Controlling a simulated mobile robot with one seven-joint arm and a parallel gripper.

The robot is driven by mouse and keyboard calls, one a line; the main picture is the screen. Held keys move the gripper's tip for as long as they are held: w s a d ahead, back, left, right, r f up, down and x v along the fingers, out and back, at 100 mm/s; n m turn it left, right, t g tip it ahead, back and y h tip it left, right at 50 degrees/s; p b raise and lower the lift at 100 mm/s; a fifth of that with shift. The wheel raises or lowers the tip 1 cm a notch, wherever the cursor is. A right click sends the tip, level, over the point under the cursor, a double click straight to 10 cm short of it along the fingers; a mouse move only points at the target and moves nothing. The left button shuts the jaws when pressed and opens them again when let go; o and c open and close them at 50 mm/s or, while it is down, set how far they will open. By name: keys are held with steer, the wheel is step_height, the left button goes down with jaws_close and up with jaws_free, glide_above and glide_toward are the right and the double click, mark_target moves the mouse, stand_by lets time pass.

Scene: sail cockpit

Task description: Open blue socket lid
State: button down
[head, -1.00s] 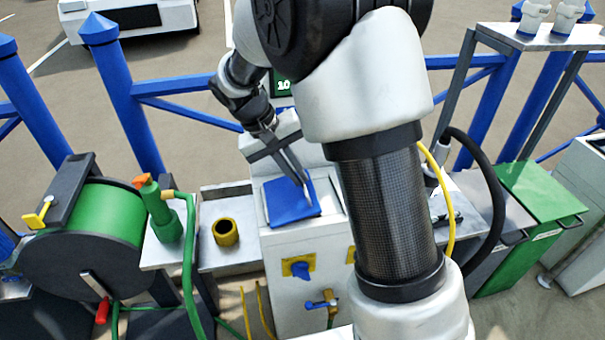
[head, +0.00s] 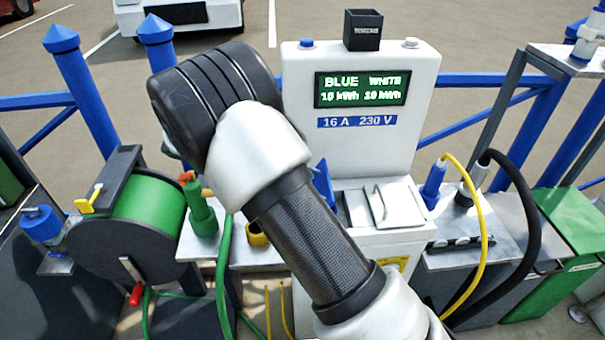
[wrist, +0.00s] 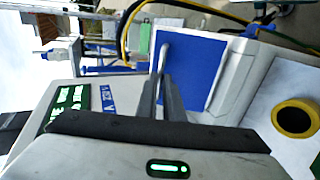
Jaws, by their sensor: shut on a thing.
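The blue socket lid (head: 323,183) stands raised and steeply tilted on the white power pedestal (head: 410,85), seen nearly edge-on in the head view and partly hidden by my arm. Its broad blue face (wrist: 200,65) fills the middle of the wrist view. My gripper (wrist: 164,78) is shut on the grey bar handle (wrist: 165,52) of the lid. In the head view my gripper is hidden behind my arm. The white socket lid (head: 405,207), with its own bar handle, lies closed to the right of the blue lid.
A screen (head: 361,89) reads BLUE and WHITE. A green hose reel (head: 150,210) and green nozzle (head: 202,210) stand left. A blue plug (head: 433,183) with yellow cable and a thick black cable (head: 522,205) stand right. A yellow ring (wrist: 294,118) lies near the pedestal.

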steer(key=shift+a+f, duration=0.2)
steer(key=shift+a, duration=0.2)
steer(key=shift+s+f, duration=0.1)
steer(key=c, duration=1.9)
jaws_free()
steer(key=shift+a, duration=0.1)
step_height(320, 180, up, 10)
steer(key=p, duration=0.1)
